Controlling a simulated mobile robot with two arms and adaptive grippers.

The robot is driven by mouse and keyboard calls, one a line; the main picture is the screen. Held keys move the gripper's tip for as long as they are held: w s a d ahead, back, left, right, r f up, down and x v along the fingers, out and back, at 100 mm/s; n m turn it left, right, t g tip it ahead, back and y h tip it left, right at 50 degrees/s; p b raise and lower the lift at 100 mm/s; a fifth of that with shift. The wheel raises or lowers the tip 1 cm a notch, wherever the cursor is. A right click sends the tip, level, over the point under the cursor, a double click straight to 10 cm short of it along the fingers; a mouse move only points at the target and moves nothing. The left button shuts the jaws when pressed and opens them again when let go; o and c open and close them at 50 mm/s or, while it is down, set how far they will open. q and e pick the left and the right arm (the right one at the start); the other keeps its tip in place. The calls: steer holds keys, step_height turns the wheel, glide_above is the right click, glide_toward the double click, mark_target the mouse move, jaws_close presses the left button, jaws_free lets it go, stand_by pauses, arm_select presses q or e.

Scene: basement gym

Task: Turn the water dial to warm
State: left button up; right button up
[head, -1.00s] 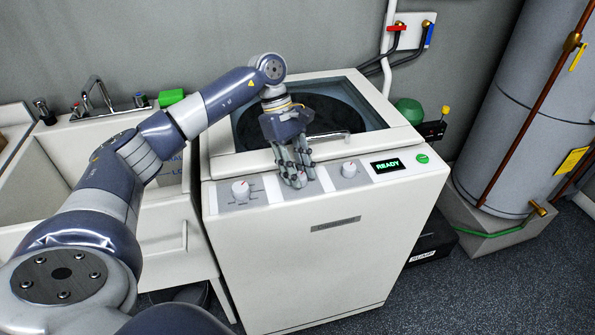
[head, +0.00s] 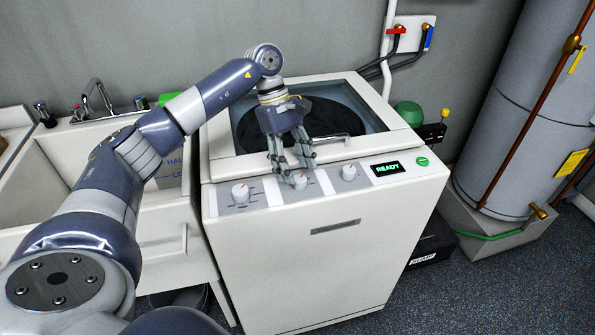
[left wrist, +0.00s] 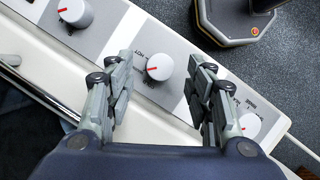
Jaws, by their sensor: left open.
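The washing machine's control strip carries three white dials. The middle dial (head: 300,181) has a small red pointer line. In the left wrist view this middle dial (left wrist: 160,67) sits between my fingers with its pointer toward the left of the picture; "HOT" is printed beside it, and the other markings are partly covered. My left gripper (head: 299,171) is open above the middle dial, one finger on each side, with gaps between fingers and dial in the left wrist view (left wrist: 160,78). The exact setting is too small to read. My right gripper is not in view.
The left dial (head: 240,192) and right dial (head: 348,172) flank the middle one. A display (head: 387,168) reads READY, with a green button (head: 422,162) beside it. The lid handle (head: 333,137) lies close behind my gripper. A sink (head: 60,140) stands left.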

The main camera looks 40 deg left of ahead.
arm_select(q)
steer(key=v, duration=0.9)
steer(key=shift+r, duration=0.3)
steer(key=shift+f, duration=0.1)
